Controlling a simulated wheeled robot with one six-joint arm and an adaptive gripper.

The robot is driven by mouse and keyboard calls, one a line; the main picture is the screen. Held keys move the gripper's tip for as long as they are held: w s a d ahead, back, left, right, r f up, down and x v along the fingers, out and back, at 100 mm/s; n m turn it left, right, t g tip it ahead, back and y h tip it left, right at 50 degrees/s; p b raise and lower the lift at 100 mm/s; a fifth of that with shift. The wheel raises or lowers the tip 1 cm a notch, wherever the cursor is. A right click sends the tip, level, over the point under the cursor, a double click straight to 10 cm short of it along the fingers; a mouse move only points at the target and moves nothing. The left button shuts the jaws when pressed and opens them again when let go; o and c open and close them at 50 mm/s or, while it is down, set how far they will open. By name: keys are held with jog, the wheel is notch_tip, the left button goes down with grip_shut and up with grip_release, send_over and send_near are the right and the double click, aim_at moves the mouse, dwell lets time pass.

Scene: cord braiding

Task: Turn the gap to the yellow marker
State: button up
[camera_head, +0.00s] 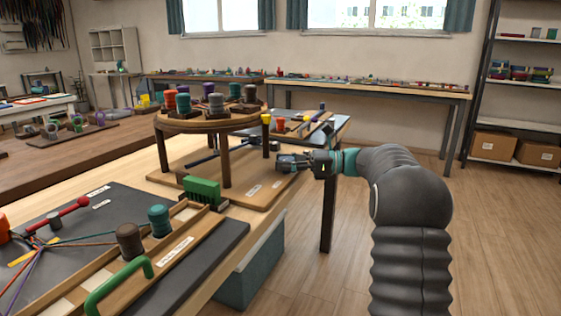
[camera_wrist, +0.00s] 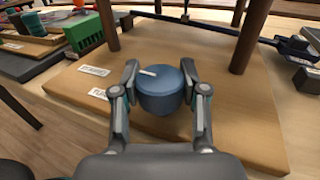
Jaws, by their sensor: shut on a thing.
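A blue knob (camera_wrist: 160,98) with a short white line on its top stands on the wooden base board (camera_wrist: 240,125) in the wrist view. My gripper (camera_wrist: 165,84) has one finger on each side of it and is shut on it. The white line points to the left. In the head view my gripper (camera_head: 288,163) is at the board's right side and hides the knob. The round wooden stand top (camera_head: 205,123) carries several red, teal and grey bobbins. A yellow marker (camera_head: 266,119) sits by its right rim, beside a stretch without bobbins.
The stand's legs (camera_head: 224,162) rise close to my gripper. A green block (camera_head: 202,190) stands at the board's left front. A dark bar (camera_wrist: 228,31) runs behind the knob. A table with cords and bobbins (camera_head: 100,225) is in the left foreground.

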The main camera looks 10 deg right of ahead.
jog(key=shift+w+d+r+n+g, duration=0.1)
jog(key=shift+d+n+g, duration=0.1)
jog(key=shift+n+g, duration=0.1)
dwell(0.4)
jog(key=o, duration=1.2)
jog(key=shift+d, duration=0.15)
jog(key=shift+a, duration=0.25)
jog(key=d, duration=0.4)
jog(key=s+d, duration=0.1)
jog(key=d, duration=0.3)
jog(key=s+d, duration=0.1)
jog(key=d, duration=0.3)
jog(key=shift+s, duration=0.1)
jog(key=shift+a, duration=0.1)
